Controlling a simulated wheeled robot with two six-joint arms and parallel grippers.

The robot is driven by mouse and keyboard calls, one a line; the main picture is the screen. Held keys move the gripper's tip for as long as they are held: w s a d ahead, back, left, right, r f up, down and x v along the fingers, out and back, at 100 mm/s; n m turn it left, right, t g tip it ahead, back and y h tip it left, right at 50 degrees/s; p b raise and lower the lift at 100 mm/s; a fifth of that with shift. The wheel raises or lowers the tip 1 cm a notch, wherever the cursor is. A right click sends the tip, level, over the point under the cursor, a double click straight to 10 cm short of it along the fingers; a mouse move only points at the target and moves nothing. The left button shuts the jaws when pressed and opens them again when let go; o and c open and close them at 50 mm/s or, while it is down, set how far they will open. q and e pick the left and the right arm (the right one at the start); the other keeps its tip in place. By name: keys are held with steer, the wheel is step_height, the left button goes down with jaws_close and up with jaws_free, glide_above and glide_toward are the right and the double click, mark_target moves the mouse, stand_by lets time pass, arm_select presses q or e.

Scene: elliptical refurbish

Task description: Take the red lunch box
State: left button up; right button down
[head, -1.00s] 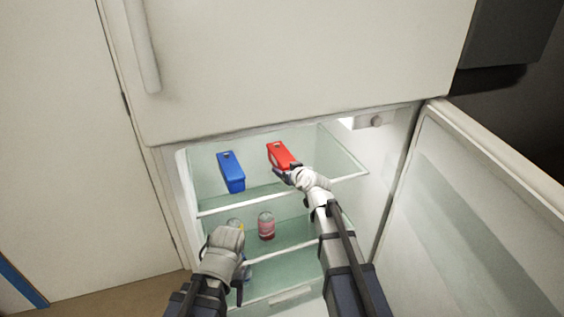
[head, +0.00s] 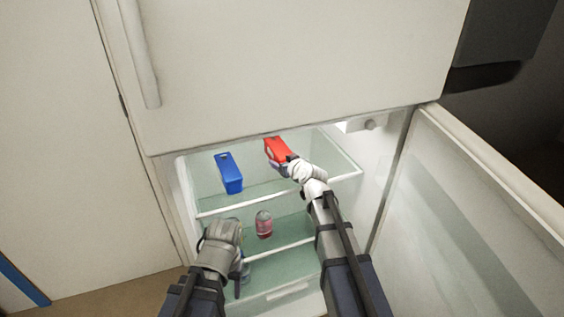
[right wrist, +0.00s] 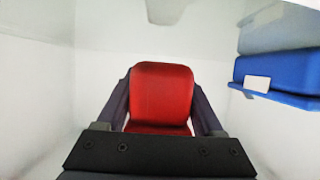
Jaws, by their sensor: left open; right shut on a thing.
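The red lunch box (head: 277,149) is at the top shelf of the open fridge, right of a blue box. In the right wrist view the red lunch box (right wrist: 161,95) fills the space between the two dark fingers. My right gripper (head: 284,165) is shut on its near end; the fingertips are partly hidden by the wrist in the head view. My left gripper (head: 222,236) is open and empty, in front of the lower shelves.
A blue box (head: 230,172) stands on the top shelf to the left; it also shows in the right wrist view (right wrist: 280,76). A pink bottle (head: 264,225) stands on the shelf below. The fridge door (head: 490,200) is open at the right.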

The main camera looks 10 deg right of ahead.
mark_target(282, 150)
step_height(282, 150, up, 7)
steer(key=p, duration=0.5)
steer(key=shift+f, duration=0.15)
steer(key=shift+f, duration=0.1)
